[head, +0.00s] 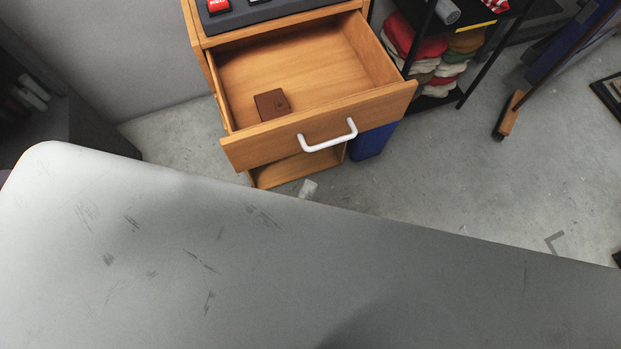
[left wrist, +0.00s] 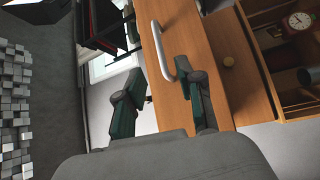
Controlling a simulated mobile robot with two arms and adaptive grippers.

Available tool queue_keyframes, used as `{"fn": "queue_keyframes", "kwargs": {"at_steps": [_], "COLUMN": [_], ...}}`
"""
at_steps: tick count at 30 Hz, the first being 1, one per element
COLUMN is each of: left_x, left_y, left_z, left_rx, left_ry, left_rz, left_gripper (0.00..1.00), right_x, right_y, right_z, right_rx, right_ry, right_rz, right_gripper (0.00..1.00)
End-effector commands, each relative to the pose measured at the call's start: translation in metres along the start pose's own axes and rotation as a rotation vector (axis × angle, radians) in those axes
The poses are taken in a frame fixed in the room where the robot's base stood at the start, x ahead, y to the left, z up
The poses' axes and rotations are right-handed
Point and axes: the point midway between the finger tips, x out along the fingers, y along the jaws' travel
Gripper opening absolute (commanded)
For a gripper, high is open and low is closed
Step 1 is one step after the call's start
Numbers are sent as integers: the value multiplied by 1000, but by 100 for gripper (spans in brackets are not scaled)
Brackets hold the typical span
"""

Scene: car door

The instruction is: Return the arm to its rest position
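My left gripper (left wrist: 160,73) shows in the left wrist view with its two dark green and grey fingers apart and nothing between them. Beyond the fingertips is a wooden front with a white handle (left wrist: 161,50); the fingers appear clear of it. In the head view a wooden drawer (head: 275,147) stands pulled open, its white handle (head: 328,143) free. A small brown box-like item (head: 271,104) lies inside. Neither gripper nor arm can be made out in the head view. My right gripper is in no view.
A large scuffed grey surface (head: 180,250) fills the lower head view; I cannot tell what it belongs to. A black shelf with folded cloths (head: 432,62) and a blue bin (head: 372,142) stand beside the drawer unit. Bare floor (head: 480,180) lies at the right.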

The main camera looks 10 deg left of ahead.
Motion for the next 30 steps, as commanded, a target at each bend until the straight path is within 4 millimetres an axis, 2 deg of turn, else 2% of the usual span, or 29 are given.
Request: {"fn": "queue_keyframes", "kwargs": {"at_steps": [15, 17, 19, 20, 23, 26, 27, 29, 30], "left_x": [0, 0, 0, 0, -6, -21, -30, -47, -61], "left_y": [0, -4, -17, -27, -80, -152, -181, -224, -251], "left_z": [0, 1, 4, 5, 12, 14, 12, 7, 2], "left_rx": [1, 12, 57, 88, 248, 454, 536, 648, 719], "left_ry": [0, -6, -30, -46, -136, -265, -322, -409, -470], "left_rz": [0, -6, -30, -47, -143, -281, -342, -434, -498], "left_gripper": [37, 37, 37, 37, 37, 37, 37, 37, 37], "right_x": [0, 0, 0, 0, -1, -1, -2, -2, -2], "right_y": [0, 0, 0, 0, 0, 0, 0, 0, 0], "right_z": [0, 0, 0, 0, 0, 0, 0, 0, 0], "right_rx": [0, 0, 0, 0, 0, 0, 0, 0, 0], "right_ry": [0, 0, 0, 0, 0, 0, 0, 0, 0], "right_rz": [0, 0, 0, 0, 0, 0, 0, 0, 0], "right_gripper": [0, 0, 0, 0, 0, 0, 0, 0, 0]}}
